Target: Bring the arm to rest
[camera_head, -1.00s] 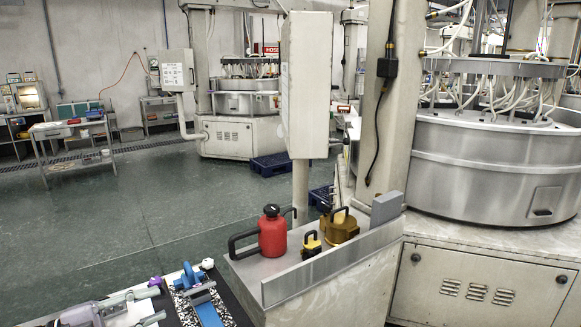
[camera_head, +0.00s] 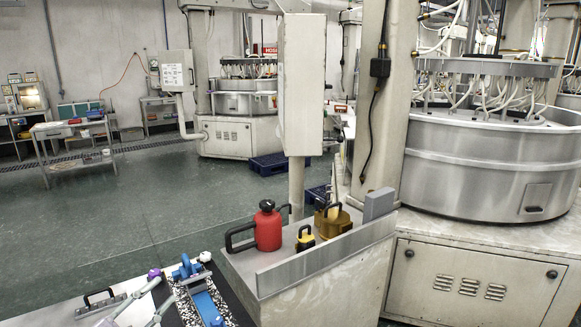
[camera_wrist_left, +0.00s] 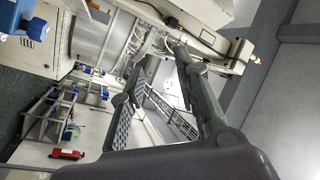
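My left gripper (camera_head: 158,294) shows at the bottom left of the head view, over the front end of a light work surface. Its two fingers are apart with nothing between them. In the left wrist view the fingers (camera_wrist_left: 166,62) also stand apart and empty. The rest of the left arm is mostly cut off by the frame's lower edge. My right gripper is in neither view.
Close to the left gripper are a blue fixture (camera_head: 203,302) on a speckled strip and a grey block with a black handle (camera_head: 100,300). A red canister (camera_head: 268,230), a small yellow item (camera_head: 306,240) and a brass-coloured piece (camera_head: 333,222) stand on a ledge. Open floor (camera_head: 110,215) lies beyond.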

